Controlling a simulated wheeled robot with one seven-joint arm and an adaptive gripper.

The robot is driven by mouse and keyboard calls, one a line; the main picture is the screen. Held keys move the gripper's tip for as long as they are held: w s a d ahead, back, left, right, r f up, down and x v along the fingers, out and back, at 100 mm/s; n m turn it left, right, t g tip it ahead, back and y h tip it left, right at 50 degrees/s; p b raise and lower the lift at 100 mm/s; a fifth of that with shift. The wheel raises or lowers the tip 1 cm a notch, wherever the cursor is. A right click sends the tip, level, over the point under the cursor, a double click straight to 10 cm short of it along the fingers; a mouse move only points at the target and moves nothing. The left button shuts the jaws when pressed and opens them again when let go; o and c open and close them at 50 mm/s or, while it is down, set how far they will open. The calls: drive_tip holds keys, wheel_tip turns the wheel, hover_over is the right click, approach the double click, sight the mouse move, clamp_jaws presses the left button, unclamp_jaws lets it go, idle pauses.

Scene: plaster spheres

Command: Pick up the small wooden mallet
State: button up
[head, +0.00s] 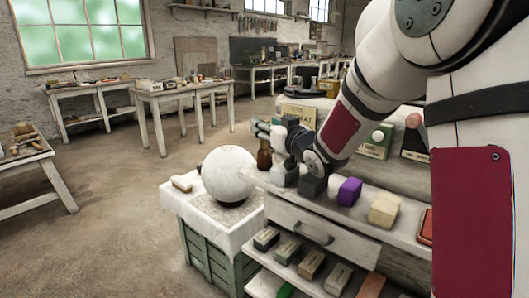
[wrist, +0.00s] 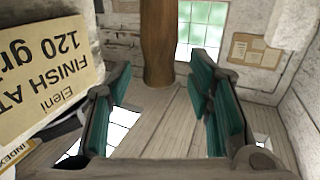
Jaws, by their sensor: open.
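A brown, rounded wooden piece, which looks like the mallet (head: 264,158), stands upright at the far left end of the bench top, beside the white sphere. In the wrist view the brown wooden shaft (wrist: 158,45) comes in from the top edge, and its rounded end lies in line with the gap between my fingertips. My gripper (head: 262,130) is open, with its fingers close to the wood in the head view. Its two teal-padded fingers (wrist: 160,80) stand apart in the wrist view, with clear space at both sides of the shaft. Contact is not visible.
A large white sphere (head: 229,174) rests on a cloth-covered green crate (head: 205,252) at left. A "FINISH" box (wrist: 45,65) stands close beside one finger. A purple block (head: 349,191) and a cream block (head: 384,209) sit on the bench top (head: 330,210). Open floor lies left.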

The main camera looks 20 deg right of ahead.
drive_tip(key=shift+x, duration=0.9)
clamp_jaws()
drive_tip(key=shift+r, duration=0.1)
